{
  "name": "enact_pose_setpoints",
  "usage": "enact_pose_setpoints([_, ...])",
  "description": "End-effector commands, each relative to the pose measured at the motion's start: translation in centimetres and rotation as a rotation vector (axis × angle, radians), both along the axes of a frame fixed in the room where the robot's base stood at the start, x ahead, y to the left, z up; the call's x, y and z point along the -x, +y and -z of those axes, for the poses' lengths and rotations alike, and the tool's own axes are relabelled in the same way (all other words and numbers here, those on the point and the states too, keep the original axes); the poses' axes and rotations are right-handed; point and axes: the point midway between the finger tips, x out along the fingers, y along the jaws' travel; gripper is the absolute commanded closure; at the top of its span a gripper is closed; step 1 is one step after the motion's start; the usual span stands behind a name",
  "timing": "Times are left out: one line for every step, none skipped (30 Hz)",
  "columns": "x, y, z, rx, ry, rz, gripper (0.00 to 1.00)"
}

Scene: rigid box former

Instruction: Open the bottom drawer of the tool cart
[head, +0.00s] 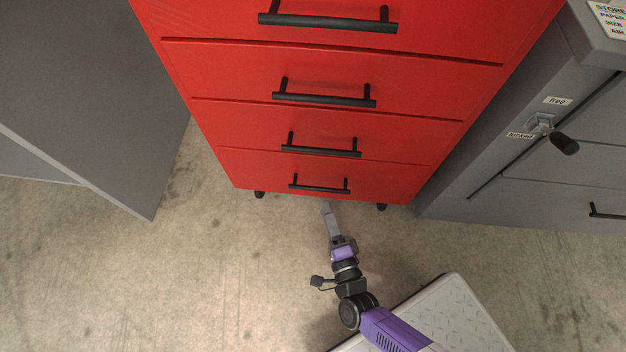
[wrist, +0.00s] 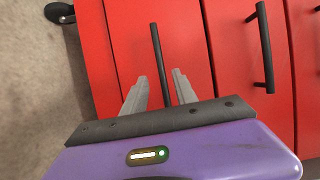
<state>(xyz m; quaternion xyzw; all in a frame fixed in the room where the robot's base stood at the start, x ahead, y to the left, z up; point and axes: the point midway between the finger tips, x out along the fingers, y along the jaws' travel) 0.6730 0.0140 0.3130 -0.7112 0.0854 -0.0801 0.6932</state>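The red tool cart (head: 310,130) stands ahead with several drawers, each with a black bar handle. The bottom drawer (head: 270,179) is closed, its front in line with the others, and its handle (head: 319,189) is lowest. My gripper (head: 326,207) is just in front of the bottom drawer in the head view. In the wrist view my gripper (wrist: 158,88) has its two grey fingers apart, and the bottom drawer's handle (wrist: 158,55) runs between them. I cannot tell whether either finger touches the handle.
A grey cabinet (head: 470,170) with a black-knobbed latch (head: 560,140) stands close on the right. A grey panel (head: 90,100) stands at the left. The concrete floor (head: 180,270) in front of the cart is clear, apart from my own base and arm.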

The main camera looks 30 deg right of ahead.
Motion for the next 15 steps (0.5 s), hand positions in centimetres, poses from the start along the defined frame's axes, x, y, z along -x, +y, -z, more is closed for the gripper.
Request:
enact_pose_setpoints([0.0,-0.1,-0.1,-0.013,-0.008,0.003,0.66])
enact_pose_setpoints([-0.1,-0.1,-0.2,-0.02,-0.011,0.003,0.66])
enact_pose_setpoints([-0.3,-0.2,-0.2,-0.025,-0.013,0.003,0.66])
enact_pose_setpoints([-0.5,-0.2,-0.1,-0.027,-0.014,0.003,0.66])
enact_pose_setpoints([-0.8,-0.3,-0.1,-0.028,-0.013,0.003,0.66])
enact_pose_setpoints([-1.2,-0.4,-0.1,-0.028,-0.013,0.003,0.66])
enact_pose_setpoints([-1.6,-0.5,-0.1,-0.027,-0.014,0.003,0.66])
enact_pose_setpoints([-2.1,-0.6,-0.1,-0.026,-0.015,0.003,0.66])
enact_pose_setpoints([-2.7,-0.7,-0.1,-0.026,-0.015,0.003,0.66])
enact_pose_setpoints([-3.2,-0.8,-0.1,-0.027,-0.014,0.002,0.66])
enact_pose_setpoints([-3.6,-0.9,-0.1,-0.026,-0.013,0.002,0.66])
enact_pose_setpoints([-4.3,-1.1,-0.1,-0.025,-0.014,0.003,0.66])
enact_pose_setpoints([-4.7,-1.2,-0.1,-0.026,-0.013,0.002,0.66])
enact_pose_setpoints([-5.1,-1.3,-0.1,-0.026,-0.013,0.002,0.66])
enact_pose_setpoints([-5.6,-1.4,-0.1,-0.026,-0.013,0.002,0.66])
